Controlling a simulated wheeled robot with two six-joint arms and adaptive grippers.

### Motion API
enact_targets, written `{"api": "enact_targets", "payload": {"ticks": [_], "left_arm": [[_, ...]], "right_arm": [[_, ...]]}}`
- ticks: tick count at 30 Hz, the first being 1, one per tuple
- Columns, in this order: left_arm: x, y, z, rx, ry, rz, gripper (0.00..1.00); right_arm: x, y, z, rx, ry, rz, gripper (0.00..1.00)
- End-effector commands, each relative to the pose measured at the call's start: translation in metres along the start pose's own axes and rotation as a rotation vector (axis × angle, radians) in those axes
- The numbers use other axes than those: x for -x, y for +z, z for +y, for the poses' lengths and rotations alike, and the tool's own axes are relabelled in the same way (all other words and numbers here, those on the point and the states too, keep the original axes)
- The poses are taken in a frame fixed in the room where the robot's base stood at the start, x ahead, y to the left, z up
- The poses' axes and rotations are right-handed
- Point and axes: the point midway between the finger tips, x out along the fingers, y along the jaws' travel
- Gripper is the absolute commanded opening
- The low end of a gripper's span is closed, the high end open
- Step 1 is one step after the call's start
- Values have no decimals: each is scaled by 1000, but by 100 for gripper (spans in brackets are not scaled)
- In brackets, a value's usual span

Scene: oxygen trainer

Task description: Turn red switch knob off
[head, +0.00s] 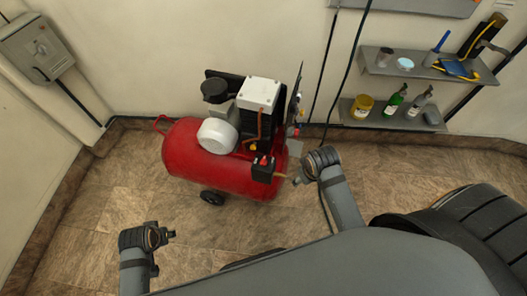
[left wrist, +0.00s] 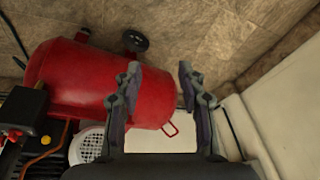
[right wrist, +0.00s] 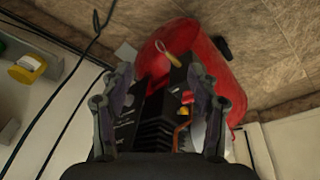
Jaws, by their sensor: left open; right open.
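The red air compressor (head: 215,165) stands on the floor against the back wall. A black switch box (head: 263,173) sits at its right end, with a small red knob (head: 263,160) on top; I cannot tell the knob's setting. The box also shows at the left edge of the left wrist view (left wrist: 22,105). My right gripper (head: 298,182) is open and empty, just right of the box. In the right wrist view the compressor's black parts lie beyond the open fingers (right wrist: 160,72).
Two wall shelves (head: 385,70) at the right hold bottles, a yellow tub (head: 362,107) and tools. A grey electrical box (head: 38,48) hangs on the left wall. Black cables hang on the back wall. The floor (head: 100,215) at the left is clear.

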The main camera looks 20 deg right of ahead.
Motion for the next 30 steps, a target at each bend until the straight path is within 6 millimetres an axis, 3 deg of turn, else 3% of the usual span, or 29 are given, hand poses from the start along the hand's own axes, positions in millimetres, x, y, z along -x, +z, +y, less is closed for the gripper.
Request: {"api": "enact_targets", "payload": {"ticks": [1, 5, 11, 14, 18, 21, 24, 27, 30], "left_arm": [[-5, 5, -1, 1, 0, -14, 40], [-41, 21, -2, 5, 0, -29, 40], [-103, 65, -1, 11, 1, -61, 40], [-139, 102, 0, 16, 3, -83, 40], [-187, 178, 5, 24, 7, -123, 40], [-204, 229, 8, 29, 10, -145, 40], [-210, 264, 11, 32, 11, -158, 40], [-212, 282, 13, 33, 12, -163, 40], [-212, 288, 13, 33, 13, -165, 40]], "right_arm": [[12, -13, 1, 25, -5, -5, 60], [8, -30, 0, 100, -17, -30, 60], [-4, -62, -7, 228, -50, -69, 60], [-12, -84, -14, 318, -78, -91, 60], [-20, -125, -32, 494, -134, -124, 60], [-20, -150, -45, 616, -170, -143, 60], [-18, -166, -55, 705, -195, -153, 60], [-17, -174, -59, 752, -207, -160, 60], [-16, -176, -60, 767, -211, -163, 60]]}}
